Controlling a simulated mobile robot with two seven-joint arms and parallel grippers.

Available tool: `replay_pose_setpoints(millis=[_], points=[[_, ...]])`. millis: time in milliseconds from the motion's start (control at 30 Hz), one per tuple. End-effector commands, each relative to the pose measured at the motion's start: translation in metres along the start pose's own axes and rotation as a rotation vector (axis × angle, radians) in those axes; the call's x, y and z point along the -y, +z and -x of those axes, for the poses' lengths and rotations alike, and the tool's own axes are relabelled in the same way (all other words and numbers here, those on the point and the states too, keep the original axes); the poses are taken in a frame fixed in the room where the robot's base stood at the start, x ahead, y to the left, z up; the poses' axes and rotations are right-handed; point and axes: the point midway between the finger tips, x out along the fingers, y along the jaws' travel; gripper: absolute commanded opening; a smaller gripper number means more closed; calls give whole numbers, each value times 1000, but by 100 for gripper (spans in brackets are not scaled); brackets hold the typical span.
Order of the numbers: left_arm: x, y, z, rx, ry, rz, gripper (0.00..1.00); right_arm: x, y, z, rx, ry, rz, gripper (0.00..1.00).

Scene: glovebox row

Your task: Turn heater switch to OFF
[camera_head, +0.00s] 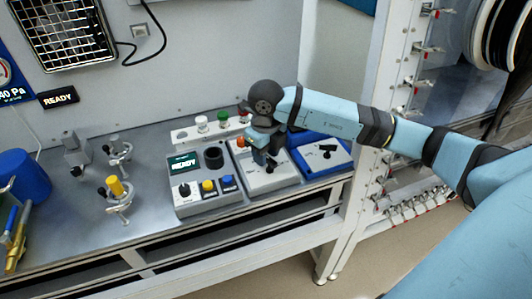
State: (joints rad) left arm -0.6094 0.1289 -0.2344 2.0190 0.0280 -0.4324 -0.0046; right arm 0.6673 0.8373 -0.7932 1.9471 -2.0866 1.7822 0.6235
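My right arm comes in from the right, and my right gripper (266,158) points down over a white switch box (262,182) on the metal bench. The gripper hides part of that box, and a small orange part (241,142) shows beside it. I cannot tell whether the fingers touch a switch or how far apart they are. Right of it is a blue-edged box (320,155) with a white top and a black lever. No heater label is readable, so I cannot tell which switch is the heater's or its setting. My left gripper is not in view.
A grey console (207,206) with a READY display and black, yellow and blue knobs stands left of the white box. A rack with coloured caps (202,124) is behind. Metal clamp fixtures (118,190) and a blue cylinder (24,176) are further left. A white post (372,110) stands right.

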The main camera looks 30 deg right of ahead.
Motion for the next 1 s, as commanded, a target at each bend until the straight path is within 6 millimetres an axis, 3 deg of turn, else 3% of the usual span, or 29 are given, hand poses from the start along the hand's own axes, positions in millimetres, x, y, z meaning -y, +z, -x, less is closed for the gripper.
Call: replay_pose_setpoints(millis=[333,500,733,1000], points=[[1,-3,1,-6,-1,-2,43,0,0,-4,0,0,0,38],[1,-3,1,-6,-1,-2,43,0,0,-4,0,0,0,0],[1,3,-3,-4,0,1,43,0,0,-7,1,-2,42,0],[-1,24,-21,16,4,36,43,-4,0,-9,3,-3,354,0]])
